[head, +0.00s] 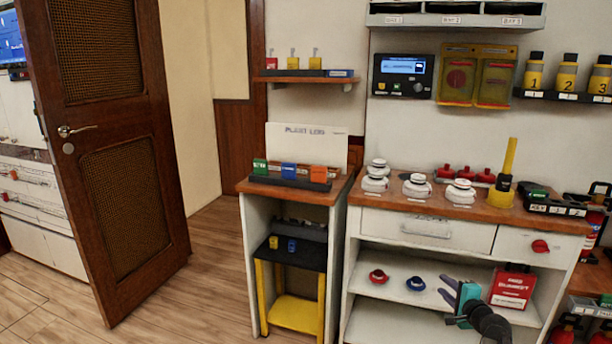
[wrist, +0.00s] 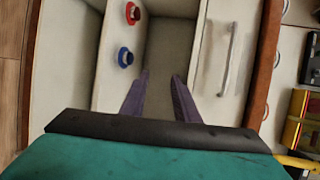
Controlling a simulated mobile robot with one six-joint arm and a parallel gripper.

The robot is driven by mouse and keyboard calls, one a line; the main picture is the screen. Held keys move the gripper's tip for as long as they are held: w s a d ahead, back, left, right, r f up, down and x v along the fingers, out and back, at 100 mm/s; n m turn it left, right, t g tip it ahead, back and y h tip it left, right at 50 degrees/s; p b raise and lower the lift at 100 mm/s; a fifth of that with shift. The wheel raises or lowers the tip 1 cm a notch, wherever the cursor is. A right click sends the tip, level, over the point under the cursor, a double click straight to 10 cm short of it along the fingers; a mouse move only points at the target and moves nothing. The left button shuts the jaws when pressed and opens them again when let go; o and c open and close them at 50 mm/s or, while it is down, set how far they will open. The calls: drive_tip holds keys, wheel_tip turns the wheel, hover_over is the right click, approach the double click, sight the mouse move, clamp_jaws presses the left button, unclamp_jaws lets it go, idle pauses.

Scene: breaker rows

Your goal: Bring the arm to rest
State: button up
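My gripper (head: 450,299) is at the lower right of the head view, in front of the workbench's open shelves, with my dark arm behind it. In the wrist view my gripper (wrist: 158,88) shows two purple-grey fingers with a clear gap between them. Nothing is between the fingertips, so it is open and empty. The fingers point toward the open shelf space beside the drawer front. I cannot tell from the views whether the gripper touches the cabinet.
A red knob (head: 378,276) and a blue knob (head: 415,283) sit on the upper shelf, left of my gripper. A red box (head: 512,287) stands to its right. The drawer (head: 428,229) above is shut. Open floor (head: 200,290) lies left, by the door (head: 110,130).

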drive_tip(key=s+a+f+n+g+y+p, duration=0.1)
drive_tip(key=a+f+p, duration=0.15)
drive_tip(key=a, duration=0.35)
drive_tip(key=s+a+f+n+g+y+p, duration=0.1)
drive_tip(key=a+f+n+g+y, duration=0.1)
drive_tip(key=a+f, duration=0.35)
drive_tip(key=a+f+n+g+y+p, duration=0.1)
drive_tip(key=a+f+p, duration=0.1)
drive_tip(key=a, duration=0.6)
drive_tip(key=s+a+f+n+g+y+p, duration=0.1)
drive_tip(key=s+a+f+n+g+p, duration=0.15)
drive_tip(key=s+a+f, duration=0.35)
drive_tip(key=s+a+f+n+g+p, duration=0.25)
drive_tip(key=s+a, duration=0.35)
drive_tip(key=a, duration=0.3)
drive_tip(key=s+a+f+n+g+p, duration=0.2)
drive_tip(key=s+a+f+n+g, duration=0.15)
drive_tip(key=s, duration=0.55)
drive_tip(key=s+a+f+n+g+p, duration=0.2)
drive_tip(key=s+f+g, duration=0.15)
drive_tip(key=s, duration=0.55)
drive_tip(key=s+d+n+g+h, duration=0.2)
drive_tip(key=s+d, duration=0.2)
drive_tip(key=s, duration=0.3)
drive_tip(key=s+d+n+g+h, duration=0.2)
drive_tip(key=s+d+h, duration=0.1)
drive_tip(key=s, duration=0.4)
drive_tip(key=shift+s+d+f+p, duration=0.25)
drive_tip(key=shift+s+d+p, duration=0.1)
drive_tip(key=shift+d+p, duration=0.1)
